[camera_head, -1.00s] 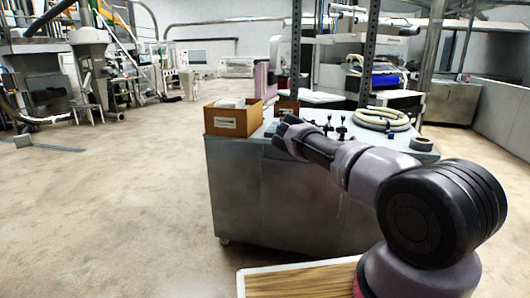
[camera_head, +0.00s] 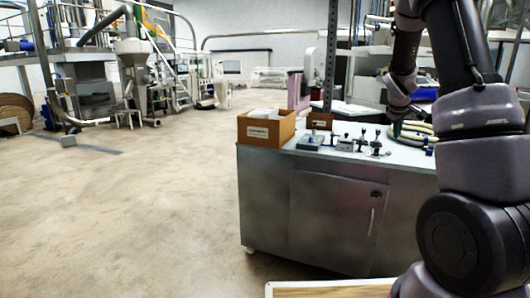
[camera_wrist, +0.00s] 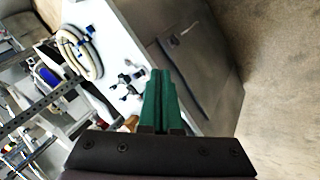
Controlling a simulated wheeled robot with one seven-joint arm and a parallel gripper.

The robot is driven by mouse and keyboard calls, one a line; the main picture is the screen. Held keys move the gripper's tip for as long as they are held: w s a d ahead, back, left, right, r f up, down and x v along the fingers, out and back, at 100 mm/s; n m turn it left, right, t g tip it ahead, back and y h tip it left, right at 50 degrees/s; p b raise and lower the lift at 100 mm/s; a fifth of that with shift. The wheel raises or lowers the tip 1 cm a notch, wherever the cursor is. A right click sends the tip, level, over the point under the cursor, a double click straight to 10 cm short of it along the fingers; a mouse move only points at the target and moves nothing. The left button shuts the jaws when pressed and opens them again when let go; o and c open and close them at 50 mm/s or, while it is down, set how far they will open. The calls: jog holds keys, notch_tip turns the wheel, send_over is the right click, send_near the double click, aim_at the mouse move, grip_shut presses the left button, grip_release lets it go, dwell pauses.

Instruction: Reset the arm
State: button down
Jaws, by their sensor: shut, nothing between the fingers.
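My arm fills the right side of the head view, with its upper links raised and folded. My gripper (camera_wrist: 160,74) shows in the wrist view as two green fingers pressed together, with nothing between them. In the head view, a small green part of my gripper (camera_head: 397,129) shows at the end of the arm, in front of the workbench top. The grey metal workbench (camera_head: 330,205) stands below and behind the arm. In the wrist view, the workbench top (camera_wrist: 125,50) is beyond the fingers, tilted, and the fingers hold no object.
A brown box (camera_head: 266,130) sits on the workbench's left corner, with several small black-handled clamps (camera_head: 362,142) to its right. A coiled hose (camera_wrist: 78,52) lies on the bench. The floor (camera_head: 130,210) to the left is wide and clear.

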jog(key=s+a+r+m+y, duration=0.2)
jog(key=s+a+r+m, duration=0.1)
jog(key=s+a+r, duration=0.5)
jog(key=s+a+r+m+y, duration=0.25)
jog(key=s+a+r, duration=0.35)
jog(key=s, duration=0.4)
jog(key=s+a+r+m+y, duration=0.1)
jog(key=s+a, duration=0.3)
jog(key=s, duration=0.4)
jog(key=s+a+r+m+t+y, duration=0.1)
jog(key=s+a+m, duration=0.2)
jog(key=s, duration=0.6)
jog(key=shift+a+r, duration=0.4)
jog(key=shift+a, duration=0.85)
